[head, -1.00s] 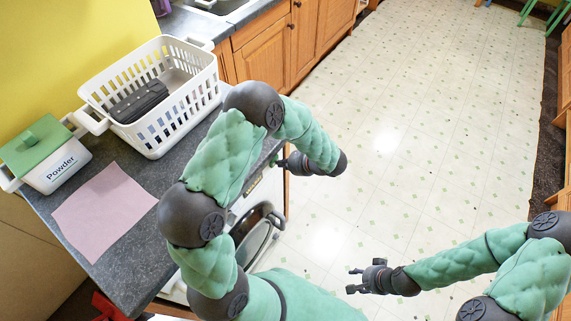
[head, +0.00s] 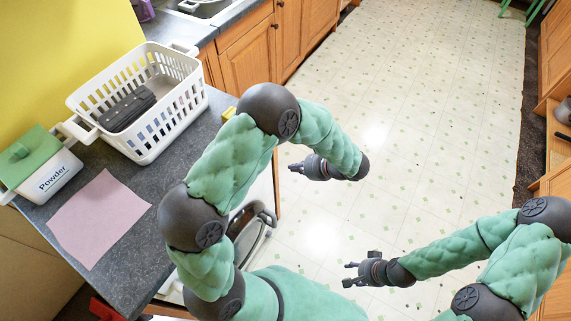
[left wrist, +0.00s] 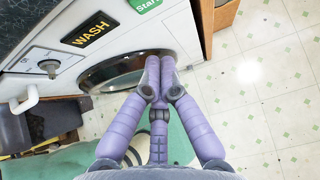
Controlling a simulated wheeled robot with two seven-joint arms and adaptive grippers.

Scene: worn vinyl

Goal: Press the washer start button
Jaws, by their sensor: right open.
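The white washer shows in the left wrist view (left wrist: 120,50), with a black WASH label (left wrist: 88,33), a round knob (left wrist: 49,67) and a round door (left wrist: 110,75). A green Start label (left wrist: 146,4) is cut by the top edge; whether it is on the button itself I cannot tell. In the head view the washer's round door (head: 262,222) is partly behind my left arm. My left gripper (head: 293,168) is in front of the washer, apart from it; its fingers (left wrist: 160,68) are together and empty. My right gripper (head: 346,274) is open and empty over the floor.
The dark counter (head: 140,255) above the washer holds a white basket (head: 160,128) with a dark item, a Powder box (head: 50,180) and a pink cloth (head: 98,217). Wooden cabinets (head: 245,50) stand beyond. The patterned floor (head: 430,120) is clear.

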